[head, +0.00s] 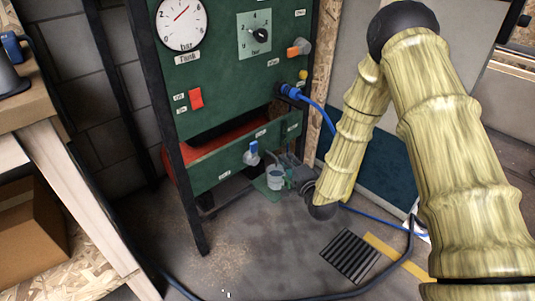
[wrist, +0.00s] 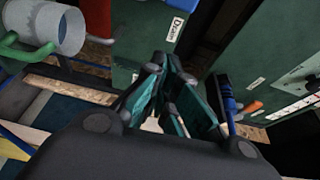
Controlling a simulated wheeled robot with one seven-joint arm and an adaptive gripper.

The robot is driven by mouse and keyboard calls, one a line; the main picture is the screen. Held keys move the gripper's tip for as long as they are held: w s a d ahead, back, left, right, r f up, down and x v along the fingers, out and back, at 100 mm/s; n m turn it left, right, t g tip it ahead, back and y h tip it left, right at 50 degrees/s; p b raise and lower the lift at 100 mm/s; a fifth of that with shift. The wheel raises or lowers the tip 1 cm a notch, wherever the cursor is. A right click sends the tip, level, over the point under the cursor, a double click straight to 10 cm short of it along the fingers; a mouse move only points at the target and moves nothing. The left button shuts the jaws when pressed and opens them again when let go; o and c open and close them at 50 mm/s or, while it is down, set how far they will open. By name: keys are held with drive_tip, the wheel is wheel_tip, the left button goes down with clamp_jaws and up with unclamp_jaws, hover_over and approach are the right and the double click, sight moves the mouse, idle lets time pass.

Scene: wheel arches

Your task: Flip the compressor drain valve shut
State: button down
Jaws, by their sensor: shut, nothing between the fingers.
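The drain valve (head: 252,153) is on the lower green panel in the head view. Its blue lever stands roughly upright on a pale body. My gripper (head: 287,165) is low in front of the panel, right of the valve and apart from it. In the wrist view my gripper (wrist: 168,90) has its dark fingers with teal pads together and nothing held. A "Drain" label (wrist: 175,27) is on the green panel beyond the fingers. A blue part (wrist: 228,97) is to their right; I cannot tell whether it is the lever.
A grey cup (head: 275,178) stands below the valve; it also shows in the wrist view (wrist: 45,22). A blue hose (head: 318,110) hangs from the upper panel (head: 225,85). A workbench (head: 60,130) is at left. A floor grate (head: 350,256) lies in front.

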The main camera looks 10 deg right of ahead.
sight(252, 152)
drive_tip(key=shift+r, duration=0.1)
drive_tip(key=shift+w, duration=0.1)
drive_tip(key=w+a+b, duration=0.5)
drive_tip(key=w+b, duration=0.1)
drive_tip(key=w, duration=0.1)
drive_tip(key=shift+w+a, duration=0.2)
drive_tip(key=shift+a, duration=0.2)
idle(0.6)
